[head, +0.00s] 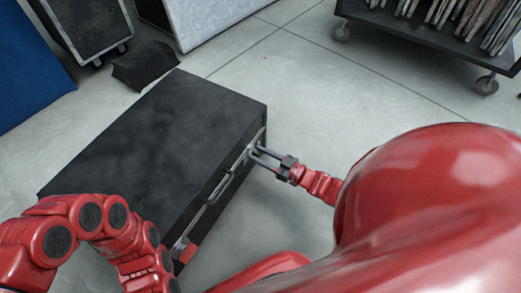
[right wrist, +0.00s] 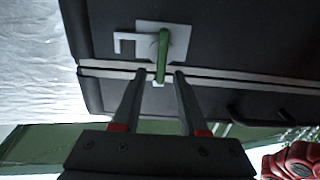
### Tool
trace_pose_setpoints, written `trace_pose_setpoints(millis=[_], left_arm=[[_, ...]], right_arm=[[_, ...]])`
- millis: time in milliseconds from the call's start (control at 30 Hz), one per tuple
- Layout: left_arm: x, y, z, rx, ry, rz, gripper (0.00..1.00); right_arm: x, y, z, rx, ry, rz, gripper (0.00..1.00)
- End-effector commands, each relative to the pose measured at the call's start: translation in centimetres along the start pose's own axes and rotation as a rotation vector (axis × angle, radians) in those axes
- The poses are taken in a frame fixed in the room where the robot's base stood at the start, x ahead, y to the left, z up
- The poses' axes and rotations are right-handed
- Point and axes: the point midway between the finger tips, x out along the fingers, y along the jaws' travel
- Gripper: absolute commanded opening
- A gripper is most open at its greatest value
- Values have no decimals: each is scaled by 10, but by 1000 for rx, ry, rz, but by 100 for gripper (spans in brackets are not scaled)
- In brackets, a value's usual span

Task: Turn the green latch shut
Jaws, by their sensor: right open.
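The green latch (right wrist: 162,55) shows in the right wrist view on a pale metal plate (right wrist: 181,42) on the side of a black case (head: 150,130). It lies across the case's pale seam, its lower end between my fingertips. A pale hook-shaped bracket (right wrist: 124,41) stands to its left, apart from the latch. My right gripper (head: 251,153) is at the case's right side in the head view. In the right wrist view its fingers (right wrist: 158,75) are open, one on each side of the latch; contact cannot be told. My left arm shows at lower left, but its gripper is not visible.
A red piece (head: 187,253) sits at the case's near end. Dark handles (right wrist: 262,116) show on the case's side. A dark cloth-like item (head: 146,66) lies behind the case. A wheeled cart (head: 440,40) stands at back right. Floor to the case's right is clear.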

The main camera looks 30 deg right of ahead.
Motion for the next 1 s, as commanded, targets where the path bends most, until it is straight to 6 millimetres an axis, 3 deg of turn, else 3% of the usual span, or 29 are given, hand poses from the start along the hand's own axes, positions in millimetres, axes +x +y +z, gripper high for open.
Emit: trace_pose_setpoints(millis=[133, 367, 1000], left_arm=[[0, 0, 1, 0, 0, 0, 0], [0, 0, 1, -1, 0, 0, 0], [1, 0, 8, -25, 22, -32, 0]], right_arm=[[0, 0, 0, 0, 0, 1, 42], [0, 0, 0, 0, 0, 1, 1], [-1, -1, -1, -75, -1, 3, 0]])
